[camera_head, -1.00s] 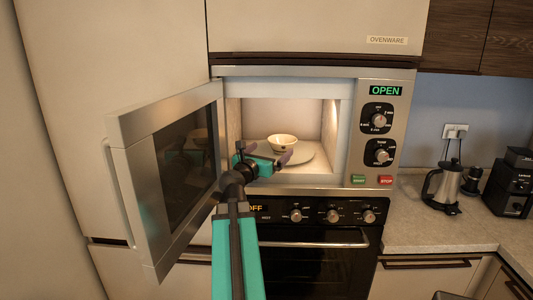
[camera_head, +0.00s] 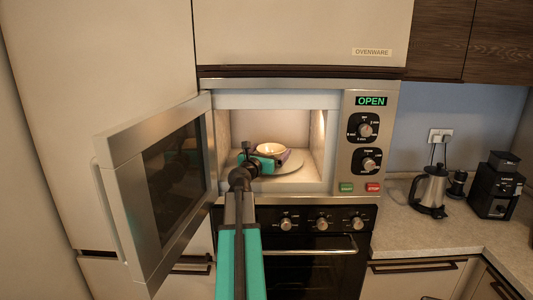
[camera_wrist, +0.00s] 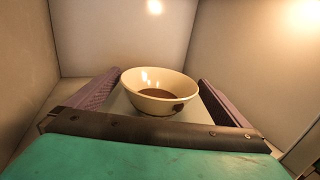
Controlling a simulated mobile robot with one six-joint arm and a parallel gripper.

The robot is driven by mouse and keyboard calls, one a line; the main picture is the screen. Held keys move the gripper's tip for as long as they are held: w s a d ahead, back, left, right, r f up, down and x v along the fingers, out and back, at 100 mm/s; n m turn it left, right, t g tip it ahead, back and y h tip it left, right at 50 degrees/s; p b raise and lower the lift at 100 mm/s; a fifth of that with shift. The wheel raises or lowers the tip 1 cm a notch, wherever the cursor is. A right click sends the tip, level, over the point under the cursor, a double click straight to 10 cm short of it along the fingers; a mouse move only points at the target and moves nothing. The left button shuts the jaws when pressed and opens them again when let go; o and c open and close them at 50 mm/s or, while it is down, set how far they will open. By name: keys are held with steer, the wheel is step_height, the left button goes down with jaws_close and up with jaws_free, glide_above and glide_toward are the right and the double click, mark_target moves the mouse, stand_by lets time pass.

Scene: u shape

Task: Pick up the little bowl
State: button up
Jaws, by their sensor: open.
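The little bowl (camera_head: 270,149) is cream-coloured and stands upright on a round plate (camera_head: 291,166) inside the open, lit microwave. In the wrist view the bowl (camera_wrist: 160,92) shows a brownish inside and a small dark mark on its outer side. My gripper (camera_head: 272,160) reaches into the microwave, just in front of the bowl. In the wrist view its two purple-lined fingers (camera_wrist: 155,97) are spread, one on each side of the bowl. The bowl appears to be between them, with gaps visible. The gripper body hides part of the plate.
The microwave door (camera_head: 160,190) stands open on the left, close to my arm. The control panel (camera_head: 368,140) reads OPEN. An oven (camera_head: 310,255) lies below. A kettle (camera_head: 431,190) and a black coffee machine (camera_head: 497,185) stand on the right counter.

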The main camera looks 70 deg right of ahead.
mark_target(275, 155)
steer(key=shift+d, duration=0.65)
steer(key=shift+c, duration=0.4)
steer(key=c, duration=1)
steer(key=shift+a, duration=0.15)
steer(key=shift+s+a+p, duration=0.15)
steer(key=shift+s+a, duration=0.1)
steer(key=shift+a, duration=0.5)
steer(key=shift+s+a+p, duration=0.15)
steer(key=shift+s+a, duration=0.15)
steer(key=shift+a, duration=0.4)
steer(key=shift+s+a+p, duration=0.15)
steer(key=shift+s+a, duration=0.1)
steer(key=shift+a, duration=0.5)
steer(key=shift+s+a, duration=0.4)
steer(key=shift+a, duration=0.4)
steer(key=shift+s+a, duration=0.35)
steer(key=shift+a, duration=0.45)
steer(key=o, duration=1.1)
